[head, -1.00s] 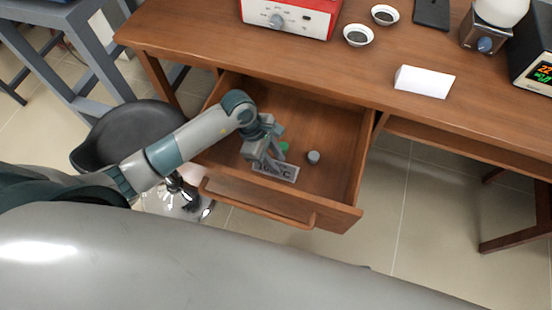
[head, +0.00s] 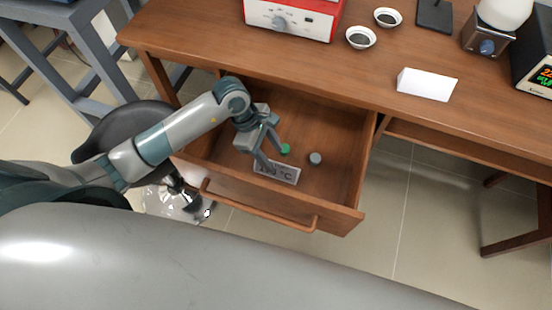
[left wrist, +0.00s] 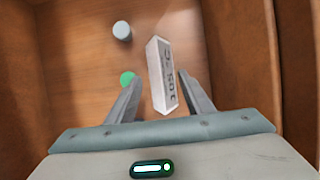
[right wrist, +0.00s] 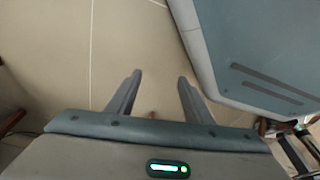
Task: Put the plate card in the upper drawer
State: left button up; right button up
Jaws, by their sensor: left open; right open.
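The plate card (head: 277,172), a small grey block marked "105 °C", lies inside the open upper drawer (head: 335,200), near its front wall. My left gripper (head: 274,158) is open just above and behind the card, inside the drawer's outline. In the left wrist view the card (left wrist: 163,78) shows between and beyond the open fingertips (left wrist: 160,78), with a gap on both sides. My right gripper (right wrist: 160,78) is open and empty over the floor; it is not visible in the head view.
A green cap (head: 285,148) and a grey cylinder (head: 315,158) are in the drawer near the card. A black stool (head: 130,130) stands left.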

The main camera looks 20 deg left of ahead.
pick_arm(q)
jog(key=v, duration=0.5)
jog(key=shift+a+r, duration=0.15)
jog(key=shift+r, duration=0.25)
jog(key=shift+v, duration=0.85)
pick_arm(e)
jog(key=shift+w+r, duration=0.5)
pick_arm(q)
jog(key=shift+r, duration=0.1)
